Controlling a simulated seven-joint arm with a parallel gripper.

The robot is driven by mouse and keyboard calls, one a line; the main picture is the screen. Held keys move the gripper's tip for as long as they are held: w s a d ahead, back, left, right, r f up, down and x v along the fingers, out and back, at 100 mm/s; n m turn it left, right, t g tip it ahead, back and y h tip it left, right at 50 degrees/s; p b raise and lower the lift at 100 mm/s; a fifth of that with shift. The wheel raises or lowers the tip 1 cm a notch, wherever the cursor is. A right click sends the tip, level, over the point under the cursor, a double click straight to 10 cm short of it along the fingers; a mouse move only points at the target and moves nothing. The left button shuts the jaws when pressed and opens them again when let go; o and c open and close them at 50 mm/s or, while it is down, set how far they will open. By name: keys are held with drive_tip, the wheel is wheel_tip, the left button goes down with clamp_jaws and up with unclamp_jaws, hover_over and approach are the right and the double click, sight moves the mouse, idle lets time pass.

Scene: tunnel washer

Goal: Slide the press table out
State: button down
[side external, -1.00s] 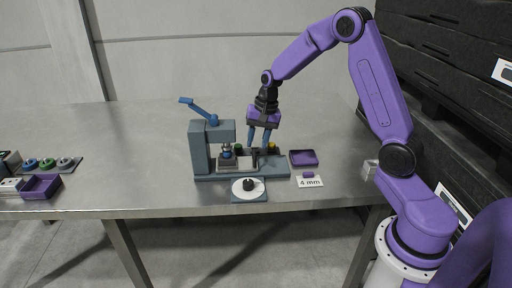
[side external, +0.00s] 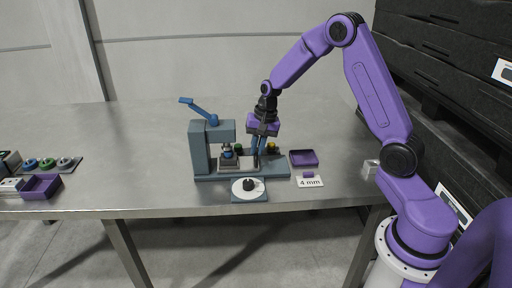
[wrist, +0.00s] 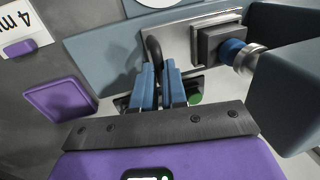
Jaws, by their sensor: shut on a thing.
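The blue-grey press (side external: 200,150) stands on the bench with its blue lever raised at upper left. Its press table (side external: 247,163) is a pale metal plate on the base; it also shows in the wrist view (wrist: 178,42). A dark block (wrist: 207,42) sits on the table, under the blue and silver ram (wrist: 238,55). A black upright handle (wrist: 152,48) rises from the table's near end in the wrist view. My gripper (side external: 258,153) points down with its blue fingers (wrist: 162,75) closed on this handle. The fingers hide the handle's lower part.
A white dial on a blue plate (side external: 249,190) lies in front of the press. A purple tray (side external: 303,158) and a "4 mm" card (side external: 309,181) lie to the right. The bench's far left holds another purple tray (side external: 40,187).

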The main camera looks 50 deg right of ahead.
drive_tip(key=s+d, duration=0.8)
drive_tip(key=c, duration=1.2)
unclamp_jaws()
drive_tip(key=shift+o, duration=0.2)
drive_tip(key=shift+w+a, duration=0.1)
wheel_tip(320, 180, up, 17)
drive_tip(key=s+d, duration=0.2)
drive_tip(key=shift+s+d, duration=0.25)
